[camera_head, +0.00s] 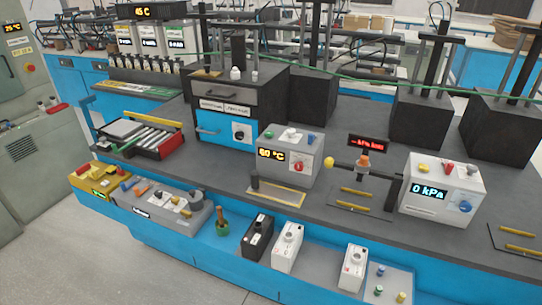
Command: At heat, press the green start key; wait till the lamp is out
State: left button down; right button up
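A grey box (291,165) with a lit display that seems to read 60 °C (271,155) stands mid-bench. I cannot tell which is a key and which a lamp, or whether any lamp is lit. A flat plate with a yellow edge (277,197) lies in front of the box. Neither of my grippers is in view.
A white box (440,190) reading 0 kPa stands at the right. A red sign (368,144) hangs above an orange-topped fixture. Black and white battery-like blocks (287,246) stand along the blue front shelf. A roller tray (140,138) is at the left. Dark bench is bare between stations.

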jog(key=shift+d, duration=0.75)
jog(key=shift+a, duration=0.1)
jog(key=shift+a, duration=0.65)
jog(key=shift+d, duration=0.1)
